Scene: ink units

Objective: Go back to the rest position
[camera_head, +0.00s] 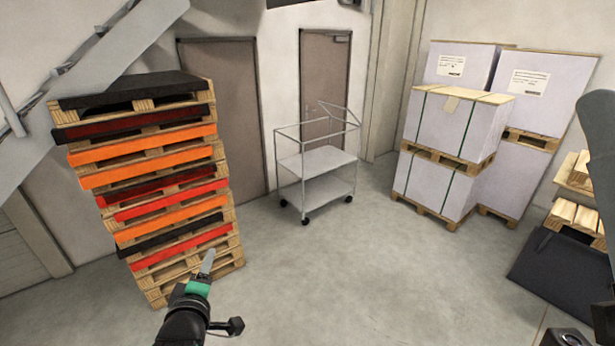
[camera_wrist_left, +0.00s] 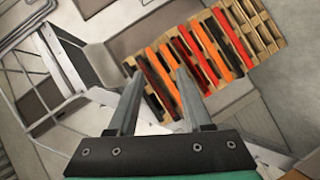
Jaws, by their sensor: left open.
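My left gripper (camera_head: 208,262) shows at the lower middle-left of the head view, in front of the pallet stack. In the left wrist view my left gripper (camera_wrist_left: 158,88) has its two fingers apart with nothing between them. The stack of pallets (camera_head: 155,165) lies beyond the fingertips, and it also shows in the left wrist view (camera_wrist_left: 228,48). My right gripper is not visible in either view.
A wheeled metal cart (camera_head: 318,165) stands near the doors at the back. Large white boxes (camera_head: 450,125) sit on pallets at the right. A dark ramp-like plate (camera_head: 550,275) lies at the far right. The concrete floor in the middle is clear. Stairs (camera_head: 85,65) rise at upper left.

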